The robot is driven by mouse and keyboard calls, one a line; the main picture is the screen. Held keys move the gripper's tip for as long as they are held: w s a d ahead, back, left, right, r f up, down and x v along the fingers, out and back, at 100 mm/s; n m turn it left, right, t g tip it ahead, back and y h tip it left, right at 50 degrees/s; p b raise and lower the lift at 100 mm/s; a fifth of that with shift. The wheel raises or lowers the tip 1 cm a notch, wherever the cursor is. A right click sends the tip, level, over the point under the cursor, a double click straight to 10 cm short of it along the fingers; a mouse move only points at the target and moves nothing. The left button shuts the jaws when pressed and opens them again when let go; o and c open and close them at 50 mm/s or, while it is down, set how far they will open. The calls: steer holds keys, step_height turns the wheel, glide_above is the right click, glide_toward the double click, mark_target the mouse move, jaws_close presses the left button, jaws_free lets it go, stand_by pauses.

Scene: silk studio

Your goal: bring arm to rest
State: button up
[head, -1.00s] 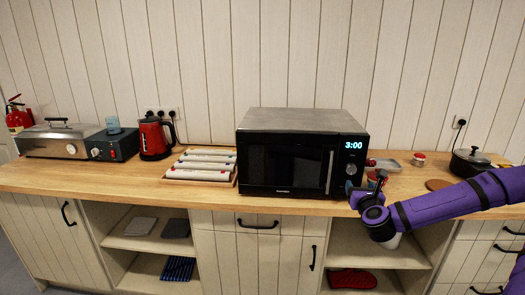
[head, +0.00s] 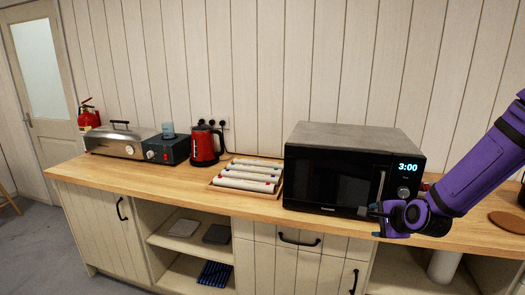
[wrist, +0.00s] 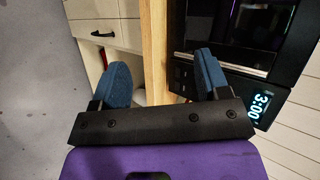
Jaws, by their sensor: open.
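My purple arm reaches in from the right in the head view. My gripper (head: 372,222) is in front of the right part of the black microwave (head: 345,175), near the counter's front edge. In the wrist view my gripper (wrist: 165,80) shows two blue fingertips set wide apart, with nothing held between them. The microwave also shows in the wrist view (wrist: 235,65), close beyond the right finger, with its display reading 3:00. I cannot tell whether the finger touches it.
The wooden counter (head: 130,172) carries a tray of rolls (head: 248,176), a red kettle (head: 205,146), a dark box with a red switch (head: 166,150) and a steel lidded appliance (head: 113,143). Open shelves (head: 185,238) lie below.

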steer(key=s+a+r+n+g+h, duration=0.2)
steer(key=s+r+n+g+h, duration=0.15)
steer(key=s+r+n, duration=0.9)
steer(key=s+r+n+g, duration=0.1)
steer(key=s+r+n, duration=0.1)
steer(key=s+r, duration=0.4)
steer(key=s+r+n+y, duration=0.1)
steer(key=s+r, duration=0.5)
steer(key=s, duration=0.7)
steer(key=shift+a+n+g, duration=0.3)
steer(key=shift+n+g, duration=0.05)
steer(key=shift+n, duration=0.5)
